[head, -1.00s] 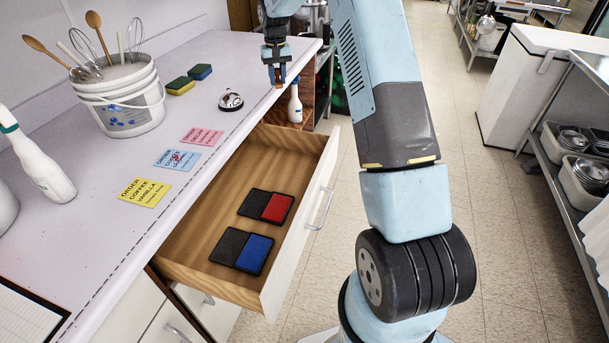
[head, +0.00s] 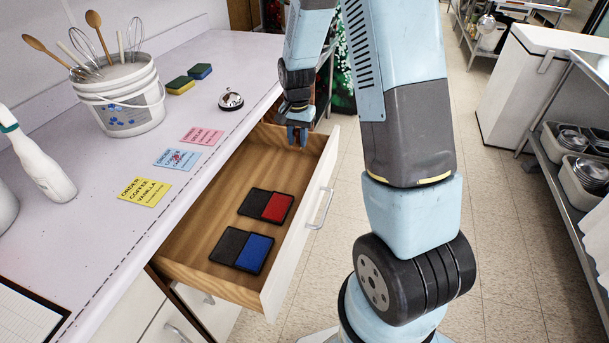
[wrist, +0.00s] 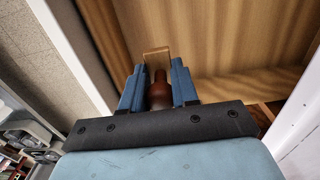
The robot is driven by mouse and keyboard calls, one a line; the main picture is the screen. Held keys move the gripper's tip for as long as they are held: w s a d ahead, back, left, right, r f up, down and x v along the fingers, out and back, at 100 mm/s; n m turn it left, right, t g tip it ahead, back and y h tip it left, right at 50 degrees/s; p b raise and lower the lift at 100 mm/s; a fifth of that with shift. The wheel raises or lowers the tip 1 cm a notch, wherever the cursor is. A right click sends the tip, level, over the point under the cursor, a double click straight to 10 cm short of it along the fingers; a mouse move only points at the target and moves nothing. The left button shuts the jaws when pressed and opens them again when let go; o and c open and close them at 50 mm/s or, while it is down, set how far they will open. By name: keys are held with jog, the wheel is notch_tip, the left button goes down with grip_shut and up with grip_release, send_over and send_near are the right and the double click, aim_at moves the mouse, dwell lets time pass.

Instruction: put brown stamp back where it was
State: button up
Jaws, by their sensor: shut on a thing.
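My gripper (head: 297,137) is over the far end of the open wooden drawer (head: 210,205). In the wrist view its blue fingers are shut on the brown stamp (wrist: 159,92), with a dark reddish-brown handle and a lighter wooden block at its far end. In the head view the stamp is mostly hidden by the fingers. The drawer floor lies beyond the stamp in the wrist view; I cannot tell how far the stamp is above it. In the drawer lie a red ink pad (head: 277,208) and a blue ink pad (head: 254,252), each beside a black lid.
On the counter (head: 120,235) lie yellow (head: 144,192), blue (head: 177,158) and pink (head: 202,136) cards. The drawer's far part is clear of pads.

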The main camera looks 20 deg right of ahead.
aim_at(299, 175)
jog(key=shift+s+f, duration=0.15)
jog(key=shift+f, duration=2.8)
jog(key=shift+s+f, duration=0.15)
jog(key=shift+f, duration=2.8)
jog(key=o, duration=0.9)
jog(key=shift+c, duration=0.2)
